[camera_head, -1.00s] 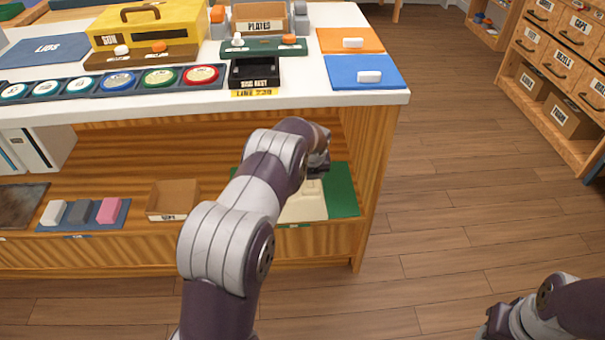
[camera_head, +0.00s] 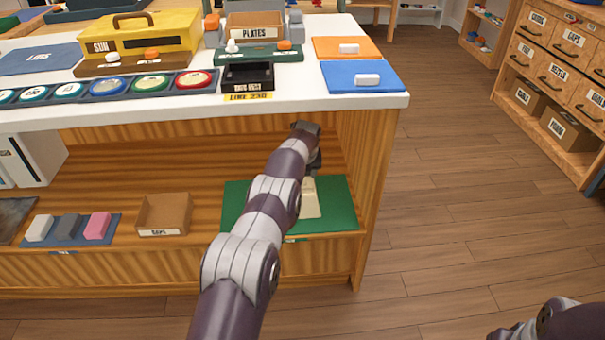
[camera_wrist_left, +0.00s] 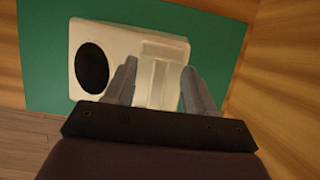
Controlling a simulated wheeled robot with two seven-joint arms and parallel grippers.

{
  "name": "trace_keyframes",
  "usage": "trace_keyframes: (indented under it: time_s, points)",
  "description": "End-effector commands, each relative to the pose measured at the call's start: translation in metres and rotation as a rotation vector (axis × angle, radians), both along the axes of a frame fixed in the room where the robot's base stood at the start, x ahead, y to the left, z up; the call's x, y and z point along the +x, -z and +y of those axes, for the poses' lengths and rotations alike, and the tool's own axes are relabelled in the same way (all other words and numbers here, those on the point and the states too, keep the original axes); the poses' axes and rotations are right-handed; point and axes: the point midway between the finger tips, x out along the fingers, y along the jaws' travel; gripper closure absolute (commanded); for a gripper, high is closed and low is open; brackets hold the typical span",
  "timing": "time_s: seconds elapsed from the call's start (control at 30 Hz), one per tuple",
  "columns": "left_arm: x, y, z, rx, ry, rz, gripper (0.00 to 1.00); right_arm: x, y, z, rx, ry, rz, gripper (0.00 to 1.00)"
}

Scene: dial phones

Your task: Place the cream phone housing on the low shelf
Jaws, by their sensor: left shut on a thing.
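The cream phone housing (camera_head: 311,200) is at the green mat (camera_head: 342,203) on the low shelf, at the shelf's right end. My arm hides its left part in the head view. In the left wrist view the housing (camera_wrist_left: 125,42) shows a dark round opening on its left and a raised cradle part on its right. My left gripper (camera_wrist_left: 160,68) is shut on this raised part, one finger on each side. I cannot tell whether the housing touches the mat (camera_wrist_left: 45,55). Of my right arm only a piece shows at the bottom right; its fingers cannot be made out.
The white counter (camera_head: 300,105) overhangs the shelf, and a wooden side panel (camera_head: 372,180) closes it at the right. A cardboard box (camera_head: 165,213) and a blue mat with three blocks (camera_head: 68,228) are further left. Bare shelf lies between box and green mat.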

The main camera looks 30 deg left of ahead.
Motion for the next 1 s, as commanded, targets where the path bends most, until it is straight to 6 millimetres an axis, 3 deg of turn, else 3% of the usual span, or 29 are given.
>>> trace_keyframes:
  time_s: [0.07, 0.1, 0.17, 0.47, 0.67, 0.7, 1.0]
  points:
    - [0.0, 0.001, 0.0, 0.001, 0.0, -0.001, 1.0, 0.0, 0.0, 0.0, 0.0, 0.0, 0.0, 0.58]
    - [0.0, 0.002, 0.0, 0.0, 0.0, 0.0, 0.39, 0.0, 0.0, 0.0, 0.0, 0.0, 0.0, 0.58]
    - [0.0, 0.002, 0.0, 0.0, 0.0, 0.0, 0.2, 0.0, 0.0, 0.0, 0.0, 0.0, 0.0, 0.58]
    - [0.0, 0.001, 0.0, 0.001, 0.0, -0.001, 0.2, 0.0, 0.0, 0.0, 0.0, 0.0, 0.0, 0.58]
    - [-0.007, -0.031, -0.005, 0.001, 0.0, -0.002, 0.2, 0.0, -0.017, 0.0, 0.0, 0.0, 0.0, 0.58]
    - [-0.011, -0.04, -0.007, 0.001, 0.0, -0.001, 0.2, 0.0, -0.023, 0.0, 0.0, 0.0, 0.0, 0.58]
    - [-0.076, -0.034, -0.048, 0.0, 0.003, 0.004, 0.2, 0.0, -0.047, 0.0, 0.0, 0.0, 0.0, 0.58]
